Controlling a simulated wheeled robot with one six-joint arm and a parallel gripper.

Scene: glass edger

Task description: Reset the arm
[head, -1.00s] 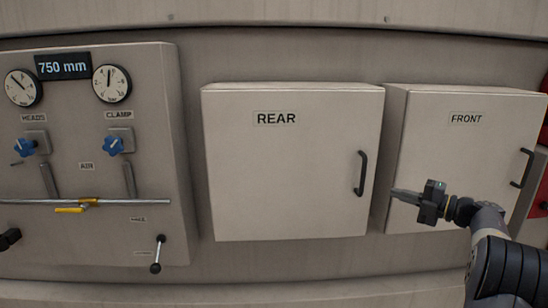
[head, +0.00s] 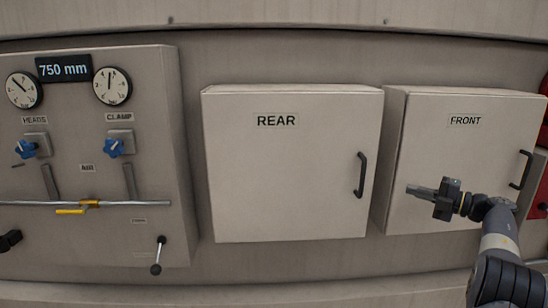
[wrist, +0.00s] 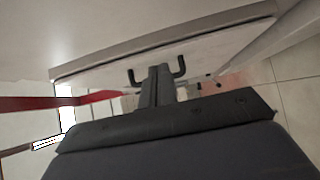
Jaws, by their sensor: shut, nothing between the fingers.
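My gripper (head: 422,191) is in front of the lower part of the FRONT cabinet (head: 487,118) in the head view, fingers pointing left. It is shut and empty. My arm comes up from the lower right corner. In the wrist view my gripper (wrist: 157,86) shows from behind, its fingers together. A dark handle, partly hidden by the fingers, shows just past them there. In the head view the gripper is left of the FRONT cabinet's door handle (head: 521,170) and does not hold it.
The closed REAR cabinet (head: 280,200) with its handle (head: 361,175) is left of my gripper. Farther left is a control panel (head: 110,235) with dials, blue knobs, a horizontal bar with a yellow lever (head: 70,211), and a black lever (head: 158,255). A red part (head: 543,190) is at the right edge.

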